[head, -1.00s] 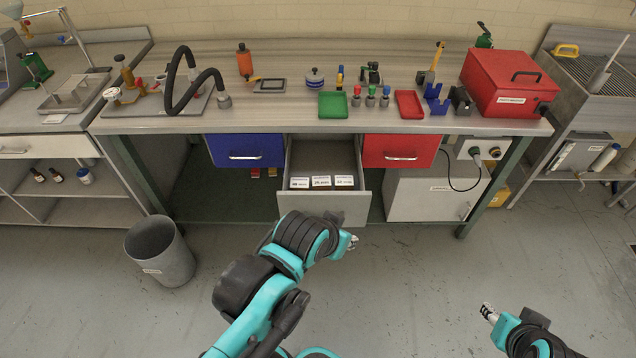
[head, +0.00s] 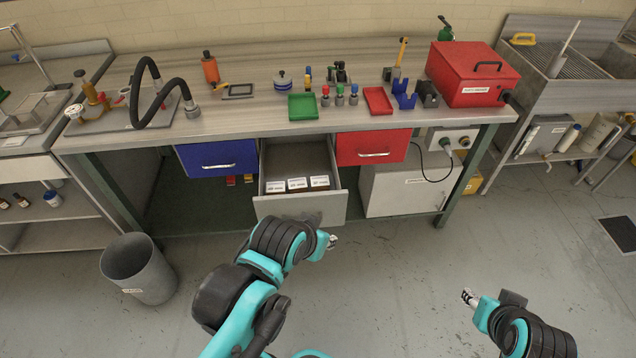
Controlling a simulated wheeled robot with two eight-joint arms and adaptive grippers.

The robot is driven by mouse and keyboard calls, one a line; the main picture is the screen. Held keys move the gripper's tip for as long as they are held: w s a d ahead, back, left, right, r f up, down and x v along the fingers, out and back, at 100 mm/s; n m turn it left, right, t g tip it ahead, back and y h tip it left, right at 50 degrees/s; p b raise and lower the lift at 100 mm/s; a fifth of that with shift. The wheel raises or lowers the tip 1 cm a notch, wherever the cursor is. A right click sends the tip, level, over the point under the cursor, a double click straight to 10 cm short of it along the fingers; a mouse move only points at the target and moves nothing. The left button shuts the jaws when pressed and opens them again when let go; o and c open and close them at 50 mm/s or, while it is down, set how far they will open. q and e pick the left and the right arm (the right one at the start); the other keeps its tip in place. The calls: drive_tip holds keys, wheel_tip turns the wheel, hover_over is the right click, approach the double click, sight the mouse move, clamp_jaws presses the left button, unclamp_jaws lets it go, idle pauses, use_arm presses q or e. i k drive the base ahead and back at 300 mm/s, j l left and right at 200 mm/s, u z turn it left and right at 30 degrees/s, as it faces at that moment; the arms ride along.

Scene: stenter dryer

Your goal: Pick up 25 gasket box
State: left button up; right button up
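Three small boxes with white labels sit side by side in the open grey drawer (head: 300,209) under the bench: a left box (head: 275,187), a middle box (head: 297,184) and a right box (head: 319,182). The label print is too small to read surely now, so I cannot confirm which one is the 25 gasket box. My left gripper (head: 332,241) is in front of and below the drawer, apart from the boxes. My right gripper (head: 467,298) is low over the floor at the right, far from the drawer. Both are too small to judge their fingers.
A closed blue drawer (head: 217,159) and a closed red drawer (head: 373,148) flank the open one. A grey bin (head: 138,268) stands on the floor at the left. The bench top holds trays, tools and a red case (head: 473,73). The floor ahead is largely clear.

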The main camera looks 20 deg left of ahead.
sight(295, 185)
drive_tip(key=j, duration=0.7)
drive_tip(key=i+j+z, duration=0.1)
drive_tip(key=j, duration=0.6)
